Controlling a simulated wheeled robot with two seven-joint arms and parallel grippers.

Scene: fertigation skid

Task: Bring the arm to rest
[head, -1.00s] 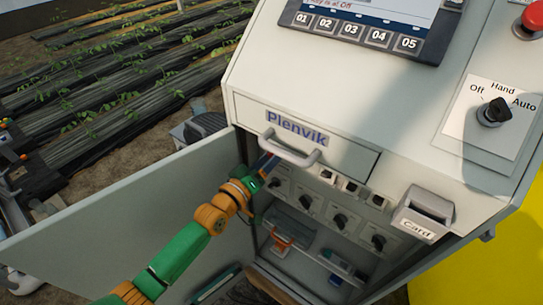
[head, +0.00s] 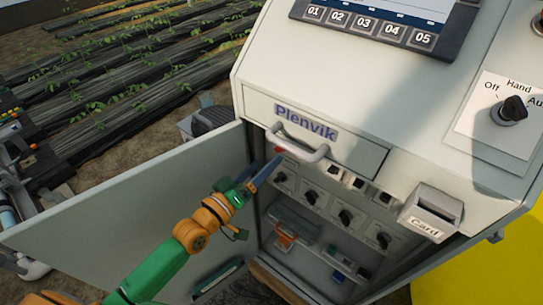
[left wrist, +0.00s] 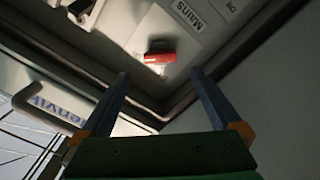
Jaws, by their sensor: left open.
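My left arm comes in from the lower left in the head view. Its gripper (head: 268,168) is open and empty at the cabinet's opening, just below the drawer handle. In the left wrist view the two fingers (left wrist: 160,78) are spread with nothing between them. Beyond them is a red switch handle (left wrist: 160,58) on a plate marked "MAINS", apart from the fingers. A bit of red shows in the head view (head: 281,150) by the fingertips. My right gripper is not in view.
The open cabinet door (head: 140,205) stands to the left, beside my arm. The drawer handle (head: 297,143) juts out above the gripper. Several black knobs (head: 345,216) and a card holder (head: 432,211) are to the right. Shelves with small items lie below.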

